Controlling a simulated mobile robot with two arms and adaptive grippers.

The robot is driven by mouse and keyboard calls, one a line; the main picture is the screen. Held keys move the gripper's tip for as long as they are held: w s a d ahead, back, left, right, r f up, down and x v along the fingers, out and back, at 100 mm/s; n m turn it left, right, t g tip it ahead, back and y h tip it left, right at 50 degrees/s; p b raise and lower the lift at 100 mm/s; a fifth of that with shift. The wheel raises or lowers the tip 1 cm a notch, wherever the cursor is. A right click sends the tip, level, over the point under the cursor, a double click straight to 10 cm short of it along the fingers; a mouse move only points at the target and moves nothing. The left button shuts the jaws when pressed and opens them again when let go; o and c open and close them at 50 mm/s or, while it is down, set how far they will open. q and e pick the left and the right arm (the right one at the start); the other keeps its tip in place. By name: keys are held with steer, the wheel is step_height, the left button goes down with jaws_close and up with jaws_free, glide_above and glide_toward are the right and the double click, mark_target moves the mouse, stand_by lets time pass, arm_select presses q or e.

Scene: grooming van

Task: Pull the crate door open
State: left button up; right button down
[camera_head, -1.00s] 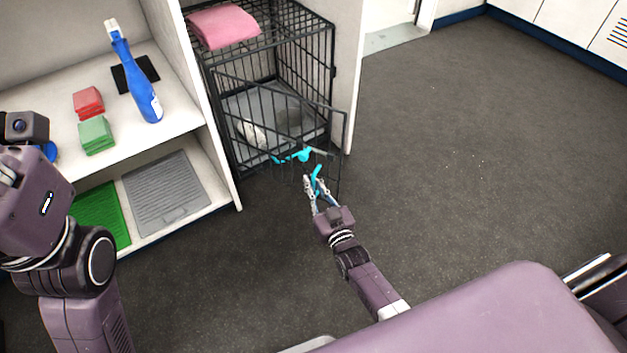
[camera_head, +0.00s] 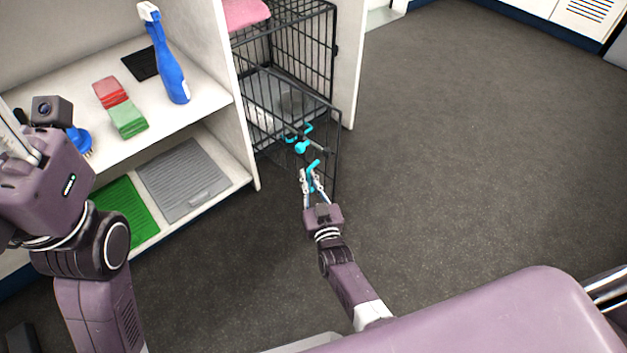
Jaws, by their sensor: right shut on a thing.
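The black wire crate (camera_head: 322,45) stands in a bay beside the shelves. Its wire door (camera_head: 338,135) is ajar, swung out toward me, with its free edge on the right. A cyan latch part (camera_head: 302,146) shows on the door, and a cyan handle (camera_head: 314,166) is near its free edge. My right gripper (camera_head: 311,182) is shut on the cyan handle, fingers pointing away from me. My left gripper (camera_head: 14,135) is at the left edge, in front of the shelves and far from the crate; its fingertips are cut off.
The shelf unit (camera_head: 215,105) left of the crate holds a blue spray bottle (camera_head: 172,75), red (camera_head: 110,92) and green (camera_head: 128,121) folded cloths, and lower mats. A pink towel (camera_head: 245,12) lies on the crate. The dark floor (camera_head: 460,150) to the right is clear.

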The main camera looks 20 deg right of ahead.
steer(key=shift+s+f, duration=0.1)
steer(key=shift+s, duration=0.05)
steer(key=c, duration=2.1)
jaws_free()
steer(key=shift+a, duration=0.1)
